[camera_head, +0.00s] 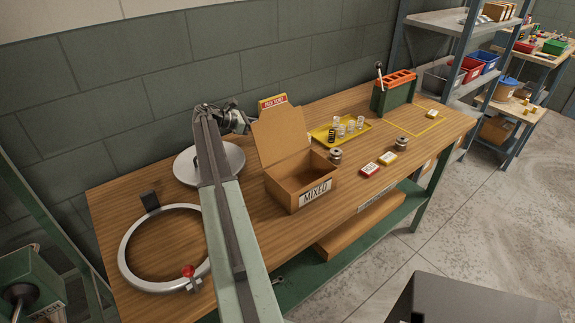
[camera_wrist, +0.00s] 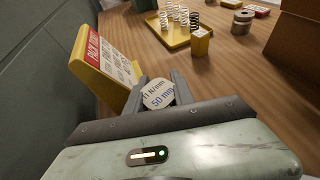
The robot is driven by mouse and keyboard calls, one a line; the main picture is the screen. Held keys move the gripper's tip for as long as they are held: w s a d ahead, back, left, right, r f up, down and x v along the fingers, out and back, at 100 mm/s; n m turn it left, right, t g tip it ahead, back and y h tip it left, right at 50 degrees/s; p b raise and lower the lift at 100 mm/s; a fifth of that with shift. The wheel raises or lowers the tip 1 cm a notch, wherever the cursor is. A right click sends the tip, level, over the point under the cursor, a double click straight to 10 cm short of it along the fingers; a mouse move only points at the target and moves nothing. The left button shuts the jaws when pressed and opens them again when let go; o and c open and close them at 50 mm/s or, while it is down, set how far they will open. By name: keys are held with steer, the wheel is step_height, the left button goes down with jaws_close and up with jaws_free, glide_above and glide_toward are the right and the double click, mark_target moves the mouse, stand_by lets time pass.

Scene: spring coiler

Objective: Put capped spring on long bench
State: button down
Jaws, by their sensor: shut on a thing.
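My gripper (camera_wrist: 158,82) is shut on the capped spring (camera_wrist: 158,95). Its round pale cap faces the wrist camera and reads about "11 N/mm, 50 mm". The coil under the cap is hidden. In the head view my gripper (camera_head: 236,120) is above the back left part of the long bench (camera_head: 110,205), near the wall, and the spring cannot be made out there. The long bench has a wooden top (camera_wrist: 225,70) and a green frame. In the wrist view the held spring is beside the yellow pick ticket stand (camera_wrist: 105,55).
An open cardboard box marked MIXED (camera_head: 300,180) stands mid-bench. Behind it is a yellow tray (camera_head: 325,136) with several springs. A grey disc (camera_head: 185,166) and a ring (camera_head: 130,240) occupy the left. A green-and-orange rack (camera_head: 393,95) stands right.

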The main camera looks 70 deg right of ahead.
steer(key=s+a, duration=0.3)
steer(key=s, duration=0.1)
steer(key=s+a, duration=0.2)
steer(key=s, duration=0.3)
steer(key=s+a, duration=0.3)
steer(key=s, duration=0.1)
steer(key=shift+s+a, duration=0.2)
steer(key=shift+a, duration=0.1)
steer(key=shift+s+a, duration=0.4)
steer(key=shift+s, duration=0.2)
step_height(320, 180, down, 4)
steer(key=b, duration=0.3)
steer(key=shift+s+r+b, duration=0.15)
steer(key=shift+r+b, duration=0.05)
steer(key=shift+b, duration=0.15)
steer(key=c, duration=1.1)
jaws_free()
steer(key=shift+r, duration=0.1)
